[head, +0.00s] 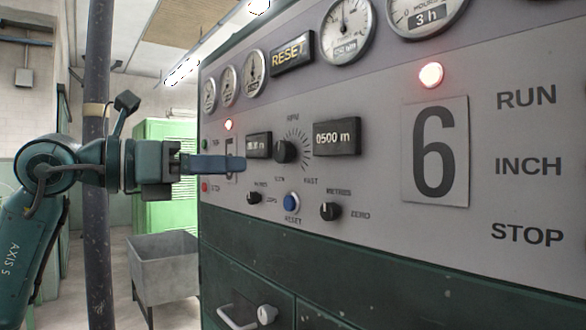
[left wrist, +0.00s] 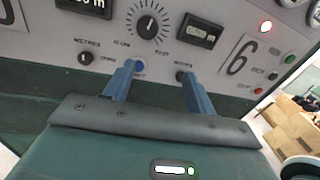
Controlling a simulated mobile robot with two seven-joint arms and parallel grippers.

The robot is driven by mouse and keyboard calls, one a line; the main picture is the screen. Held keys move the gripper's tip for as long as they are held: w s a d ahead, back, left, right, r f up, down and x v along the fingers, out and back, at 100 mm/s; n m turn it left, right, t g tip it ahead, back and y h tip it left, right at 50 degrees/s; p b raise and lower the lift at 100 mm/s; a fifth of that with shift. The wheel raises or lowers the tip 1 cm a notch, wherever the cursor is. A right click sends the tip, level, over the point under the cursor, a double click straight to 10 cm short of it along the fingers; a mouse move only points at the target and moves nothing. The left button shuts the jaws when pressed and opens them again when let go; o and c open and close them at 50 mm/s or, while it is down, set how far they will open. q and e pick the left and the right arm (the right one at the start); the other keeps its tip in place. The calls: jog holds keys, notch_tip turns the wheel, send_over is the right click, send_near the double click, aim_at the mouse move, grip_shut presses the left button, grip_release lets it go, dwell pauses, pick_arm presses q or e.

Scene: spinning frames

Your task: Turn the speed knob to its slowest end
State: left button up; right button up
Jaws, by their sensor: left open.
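The speed knob (head: 285,151) is a dark round knob on the grey panel, inside a ring of tick marks, with RPM above it and SLOW and FAST below. It also shows in the left wrist view (left wrist: 147,25), where a pale pointer mark on it points roughly up. My left gripper (head: 243,163) is left of the knob in the head view, with its blue fingers reaching toward the panel. In the left wrist view the fingers (left wrist: 158,75) are spread apart and empty, with the knob beyond the gap, apart from them. My right gripper is in neither view.
Two counters (head: 259,145) (head: 337,137) flank the knob. A blue reset button (head: 292,202) and two small knobs (head: 252,198) (head: 330,211) sit below. A dark post (head: 97,200) stands by my left arm.

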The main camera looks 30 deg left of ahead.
aim_at(278, 153)
pick_arm(q)
jog(key=shift+n+t+y, duration=0.4)
jog(key=shift+t+y, duration=0.2)
jog(key=shift+y, duration=0.3)
jog(key=w+p, duration=0.1)
jog(key=w, duration=0.2)
jog(key=w+d+r+p, duration=0.1)
jog(key=w+p, duration=0.1)
jog(key=w, duration=0.1)
jog(key=w+d+r+p, duration=0.1)
jog(key=w+p, duration=0.1)
jog(key=w, duration=0.1)
jog(key=shift+w+d+r, duration=0.2)
jog(key=shift+w, duration=0.1)
jog(key=shift+w+d+f, duration=0.15)
jog(key=shift+w+d, duration=0.05)
jog(key=shift+w, duration=0.3)
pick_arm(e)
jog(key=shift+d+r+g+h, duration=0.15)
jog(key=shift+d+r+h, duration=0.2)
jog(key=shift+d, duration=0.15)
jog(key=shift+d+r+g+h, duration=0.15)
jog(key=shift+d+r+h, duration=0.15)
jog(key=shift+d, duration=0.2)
